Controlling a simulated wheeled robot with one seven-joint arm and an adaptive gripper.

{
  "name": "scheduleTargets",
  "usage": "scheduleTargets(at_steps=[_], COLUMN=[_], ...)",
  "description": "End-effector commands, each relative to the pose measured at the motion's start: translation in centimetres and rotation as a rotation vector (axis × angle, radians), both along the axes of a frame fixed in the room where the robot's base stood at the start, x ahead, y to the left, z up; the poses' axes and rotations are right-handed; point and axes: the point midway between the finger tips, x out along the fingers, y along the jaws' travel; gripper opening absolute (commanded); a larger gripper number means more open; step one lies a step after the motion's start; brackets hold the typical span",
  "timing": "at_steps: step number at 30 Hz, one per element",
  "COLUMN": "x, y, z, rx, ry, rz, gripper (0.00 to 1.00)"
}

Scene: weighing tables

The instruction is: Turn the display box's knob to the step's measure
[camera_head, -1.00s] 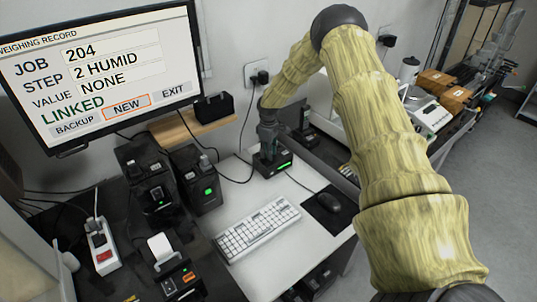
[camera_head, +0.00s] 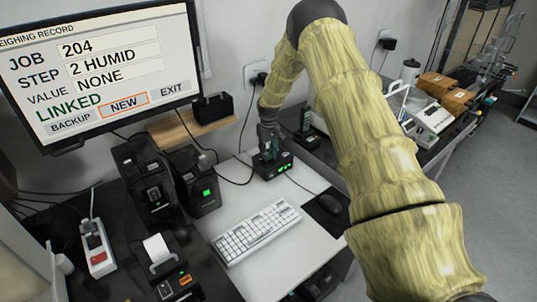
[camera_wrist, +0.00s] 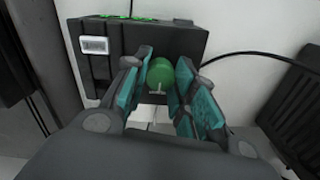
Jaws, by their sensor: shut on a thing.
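The display box (camera_head: 286,166) is a small black box with a lit green readout, on the white table below the shelf. Its readout is too small to read. In the wrist view the box (camera_wrist: 180,38) fills the upper middle, and its green knob (camera_wrist: 160,72) sits between my teal finger pads. My gripper (camera_wrist: 160,88) is shut on the knob from both sides. In the head view my gripper (camera_head: 268,150) reaches down to the box and hides the knob. The monitor (camera_head: 100,70) reads job 204, step 2 HUMID, value NONE, LINKED, with NEW outlined in orange.
A white keyboard (camera_head: 256,232) and a black mouse (camera_head: 331,204) lie in front of the box. Black devices (camera_head: 197,180) stand to its left, with a small printer (camera_head: 165,265) nearer. A cable (camera_wrist: 245,54) runs beside the box in the wrist view.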

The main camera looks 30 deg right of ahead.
Motion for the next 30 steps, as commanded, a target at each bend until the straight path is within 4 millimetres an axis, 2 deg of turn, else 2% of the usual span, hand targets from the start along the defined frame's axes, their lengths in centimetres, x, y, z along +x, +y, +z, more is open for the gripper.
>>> scheduleTargets(at_steps=[16,17,20,30], x=[0.22,0.22,0.19,0.08], y=[-0.03,-0.03,-0.02,-0.01], z=[0.23,0.23,0.21,0.18], rx=[-0.001,-0.002,-0.001,0.000], ry=[-0.005,-0.005,-0.004,-0.002], rz=[-0.025,-0.024,-0.024,-0.024], gripper=[0.03,0.30,0.48,0.49])
